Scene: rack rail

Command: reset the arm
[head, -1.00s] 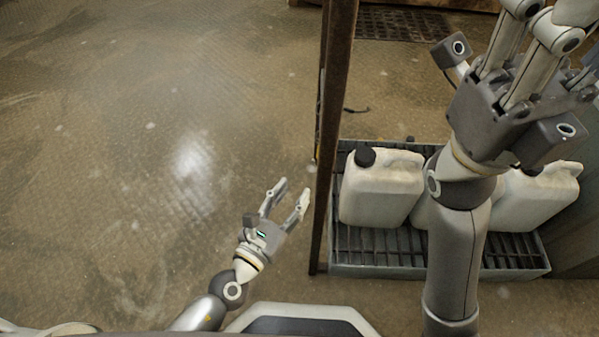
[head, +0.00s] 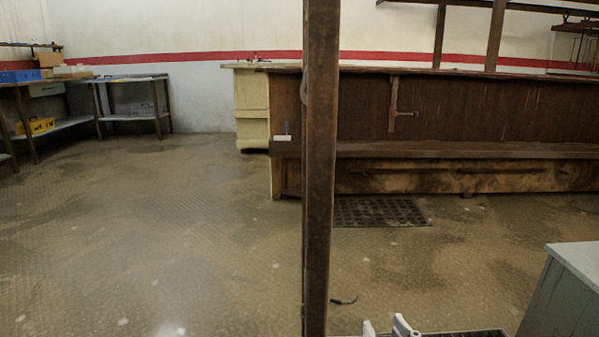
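Two pale fingertips of a gripper, most likely my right gripper (head: 386,329), poke up at the bottom edge, right of the rusty post. They stand apart with a gap between them, and nothing shows in the gap. The rest of that gripper and its arm is below the picture. My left gripper is out of view.
A rusty upright post (head: 321,170) crosses the view close by. The dark rim of a slatted tray (head: 465,333) shows at the bottom, with a grey cabinet (head: 572,285) to its right. A long brown workbench (head: 460,120) stands behind. The floor at left (head: 150,220) is clear.

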